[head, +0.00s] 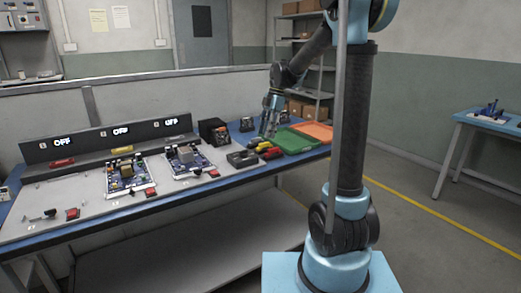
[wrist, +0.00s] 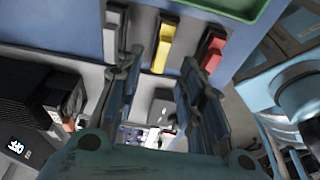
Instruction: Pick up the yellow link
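The yellow link (wrist: 165,46) lies on the table's blue edge, at the top of the wrist view, between a grey link (wrist: 113,40) and a red link (wrist: 213,50). In the head view, the yellow link (head: 264,146) shows small near the tray. My gripper (wrist: 162,60) is open, with its fingertips to either side of the yellow link in the picture. No contact with the link can be made out. In the head view my gripper (head: 269,132) hangs down just above the links.
A green tray (head: 291,150) and an orange tray (head: 318,140) stand right of the links. A black box (head: 213,131) stands behind left. Circuit boards (head: 127,172) lie farther left on the table. Another bench (head: 486,124) stands at the far right.

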